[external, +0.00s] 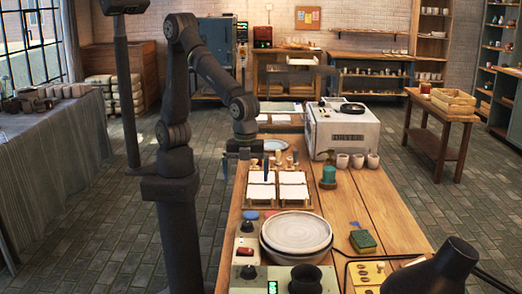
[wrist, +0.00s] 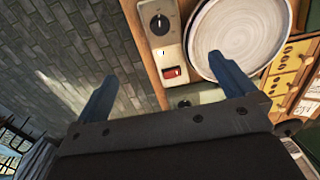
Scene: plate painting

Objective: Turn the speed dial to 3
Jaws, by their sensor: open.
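The speed dial (wrist: 160,24) is a black round knob with a pale mark, on a cream control box (wrist: 171,48) at the top of the wrist view. Its setting is too small to read. In the external view the dial (external: 247,227) is on the box left of the plate. My gripper (wrist: 162,68) is open, with its two blue fingers wide apart and nothing between them. In the external view my gripper (external: 245,165) hangs by the table's left edge, farther back than the dial and apart from it.
A red switch (wrist: 172,73) is below the dial. A large pale plate (external: 297,231) stands close to the box's right. Trays of white tiles (external: 292,191) lie near my gripper. A dark lamp head (external: 440,268) is at the front right.

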